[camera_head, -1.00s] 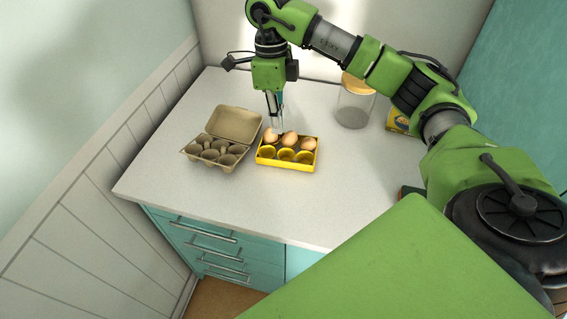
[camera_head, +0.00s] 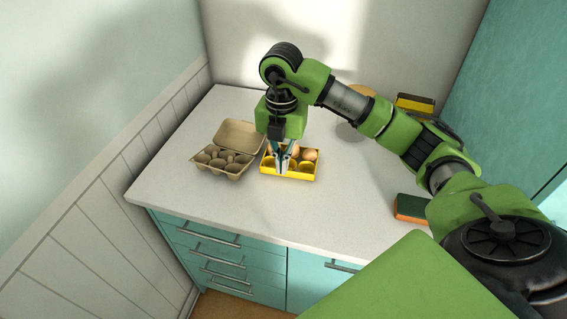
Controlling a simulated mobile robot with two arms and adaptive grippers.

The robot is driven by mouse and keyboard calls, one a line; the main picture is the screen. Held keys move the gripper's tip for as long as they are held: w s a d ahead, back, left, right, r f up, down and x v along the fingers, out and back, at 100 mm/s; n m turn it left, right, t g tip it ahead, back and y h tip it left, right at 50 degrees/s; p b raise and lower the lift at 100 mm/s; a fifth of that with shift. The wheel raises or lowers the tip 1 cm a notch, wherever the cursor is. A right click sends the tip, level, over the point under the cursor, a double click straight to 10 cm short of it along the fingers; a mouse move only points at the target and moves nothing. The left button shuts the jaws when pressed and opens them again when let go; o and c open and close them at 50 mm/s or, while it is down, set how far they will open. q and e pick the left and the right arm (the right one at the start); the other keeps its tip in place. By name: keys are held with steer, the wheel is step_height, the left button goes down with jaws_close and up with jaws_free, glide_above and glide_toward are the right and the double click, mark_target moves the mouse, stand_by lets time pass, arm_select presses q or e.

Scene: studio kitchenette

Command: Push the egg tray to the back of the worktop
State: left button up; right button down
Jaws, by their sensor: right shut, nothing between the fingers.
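The yellow egg tray (camera_head: 291,178) sits on the worktop (camera_head: 220,208), right of a grey-brown egg carton. Brown eggs (camera_head: 310,155) stand in its back row, partly hidden by my right gripper. The front cups that show look empty. My right gripper (camera_head: 282,171) comes down from above, shut and empty. Its fingertips overlap the front left part of the tray in the picture. I cannot tell whether they touch it or hang above it. My left gripper is out of view.
The open, empty egg carton (camera_head: 222,160) stands close to the tray's left side. A jar (camera_head: 346,131) is mostly hidden behind my right arm. A yellow-and-dark box (camera_head: 415,103) is at the back right. A green-and-orange sponge (camera_head: 411,208) lies at the front right. The worktop before the tray is clear.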

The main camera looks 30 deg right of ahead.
mark_target(286, 182)
step_height(286, 182, down, 7)
steer(key=shift+s+f+p, duration=0.1)
steer(key=shift+s+p, duration=0.05)
steer(key=shift+p, duration=0.9)
steer(key=shift+w+d+f+p, duration=0.15)
steer(key=shift+w+d+p, duration=0.25)
steer(key=shift+w+d, duration=0.15)
steer(key=shift+w+d+f+p, duration=0.15)
steer(key=shift+w+d+p, duration=0.2)
steer(key=shift+w+d, duration=0.2)
steer(key=shift+w+d+f, duration=0.1)
steer(key=shift+w+d, duration=0.2)
steer(key=shift+d, duration=0.05)
